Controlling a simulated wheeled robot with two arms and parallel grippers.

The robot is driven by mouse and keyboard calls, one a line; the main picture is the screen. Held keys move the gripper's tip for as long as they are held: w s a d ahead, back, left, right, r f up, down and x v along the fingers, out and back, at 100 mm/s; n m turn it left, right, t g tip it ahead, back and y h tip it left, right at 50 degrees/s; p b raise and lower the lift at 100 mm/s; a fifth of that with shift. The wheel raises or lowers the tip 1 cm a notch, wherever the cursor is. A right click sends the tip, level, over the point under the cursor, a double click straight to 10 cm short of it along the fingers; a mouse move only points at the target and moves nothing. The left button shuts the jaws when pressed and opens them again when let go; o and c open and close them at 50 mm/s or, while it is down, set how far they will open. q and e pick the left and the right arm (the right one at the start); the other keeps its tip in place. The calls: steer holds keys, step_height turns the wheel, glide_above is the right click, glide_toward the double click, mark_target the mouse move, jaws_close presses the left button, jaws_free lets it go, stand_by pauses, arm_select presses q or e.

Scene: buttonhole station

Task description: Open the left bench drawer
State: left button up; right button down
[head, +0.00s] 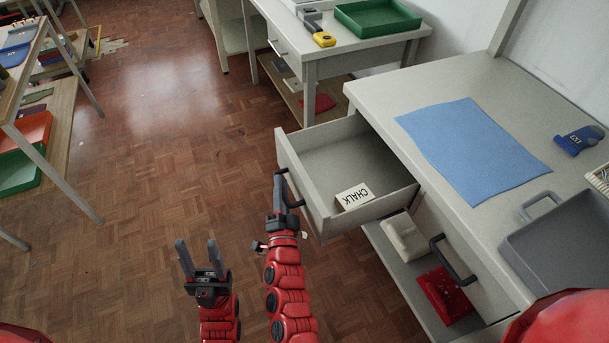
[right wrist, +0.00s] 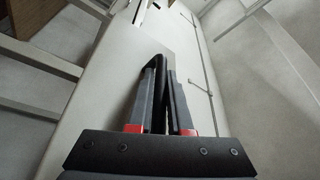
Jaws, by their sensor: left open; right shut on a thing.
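The left bench drawer (head: 342,163) is pulled well out of the bench in the head view. Its inside shows, with a white block marked CHALK (head: 354,197) near the front right corner. My right gripper (head: 279,180) is at the drawer front, shut on its dark handle (head: 293,188). In the right wrist view the fingers of my right gripper (right wrist: 162,88) close around the dark handle, in front of the pale drawer front (right wrist: 100,92). My left gripper (head: 198,247) is open and empty above the floor, left of the right arm and apart from the drawer.
The bench (head: 395,90) carries a blue cloth (head: 472,150) and a grey tray (head: 570,255). A second drawer (head: 470,255) with a dark handle (head: 452,262) is shut. A lower shelf holds a red box (head: 443,295). Parquet floor (head: 150,130) is free to the left.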

steer(key=shift+s+a+r, duration=0.1)
steer(key=shift+s+a, duration=0.25)
steer(key=shift+a, duration=0.55)
steer(key=shift+s+a+f, duration=0.1)
steer(key=shift+s+a, duration=0.2)
steer(key=shift+a, duration=0.65)
steer(key=shift+s+a+r, duration=0.1)
steer(key=shift+s+a, duration=0.25)
steer(key=shift+a, duration=0.55)
steer(key=c, duration=0.8)
jaws_free()
steer(key=shift+c, duration=0.2)
steer(key=shift+p, duration=0.3)
steer(key=p+v, duration=0.2)
steer(key=v, duration=1)
steer(key=shift+p, duration=0.3)
